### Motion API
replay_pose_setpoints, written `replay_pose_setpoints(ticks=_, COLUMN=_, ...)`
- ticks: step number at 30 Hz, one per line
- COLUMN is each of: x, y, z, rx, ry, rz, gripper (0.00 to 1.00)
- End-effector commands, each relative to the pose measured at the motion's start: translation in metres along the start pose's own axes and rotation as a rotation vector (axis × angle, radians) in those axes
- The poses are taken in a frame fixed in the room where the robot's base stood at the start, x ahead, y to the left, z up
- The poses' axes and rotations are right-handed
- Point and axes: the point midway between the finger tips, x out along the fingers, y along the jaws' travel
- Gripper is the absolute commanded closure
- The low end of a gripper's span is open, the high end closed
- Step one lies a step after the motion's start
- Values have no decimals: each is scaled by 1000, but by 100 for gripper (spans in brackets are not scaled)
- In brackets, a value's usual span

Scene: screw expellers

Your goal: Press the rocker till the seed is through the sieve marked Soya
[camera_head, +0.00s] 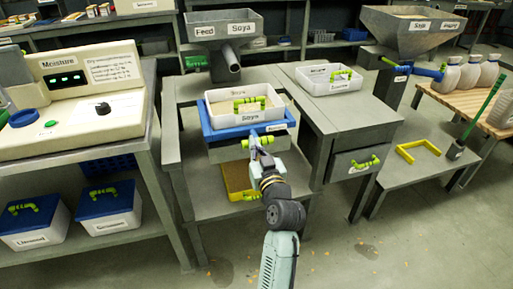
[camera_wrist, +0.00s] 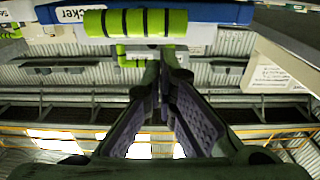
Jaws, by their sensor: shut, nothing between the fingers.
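The white sieve tray marked Soya (camera_head: 245,117) holds pale material and has a lime green handle. It sits on the blue rocker (camera_head: 222,136), whose label partly shows in the wrist view (camera_wrist: 75,14). A lime green ribbed grip (camera_wrist: 130,22) lies across the rocker's front, also seen in the head view (camera_head: 253,146). My gripper (camera_head: 259,150) is at the rocker's front, by this grip. In the wrist view my gripper's fingers (camera_wrist: 168,62) are shut and empty, just below the grip; I cannot tell if they touch it. A yellow-edged tray (camera_head: 233,180) stands beneath the rocker.
The feed hopper marked Soya (camera_head: 222,27) stands behind. Another white tray (camera_head: 325,83) is on the bench to the right, above a drawer with a green handle (camera_head: 365,161). The moisture meter (camera_head: 92,88) is at left. The floor in front is open.

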Motion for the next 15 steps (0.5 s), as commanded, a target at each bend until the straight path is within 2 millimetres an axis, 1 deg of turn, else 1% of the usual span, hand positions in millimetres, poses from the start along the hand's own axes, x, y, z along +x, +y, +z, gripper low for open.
replay_pose_setpoints(ticks=1, x=-18, y=3, z=10, rx=-1, ry=-3, rz=8, gripper=100)
replay_pose_setpoints(ticks=6, x=-56, y=2, z=8, rx=-1, ry=1, rz=7, gripper=100)
replay_pose_setpoints(ticks=10, x=-76, y=2, z=7, rx=-1, ry=3, rz=6, gripper=100)
replay_pose_setpoints(ticks=15, x=-90, y=2, z=5, rx=-2, ry=4, rz=5, gripper=100)
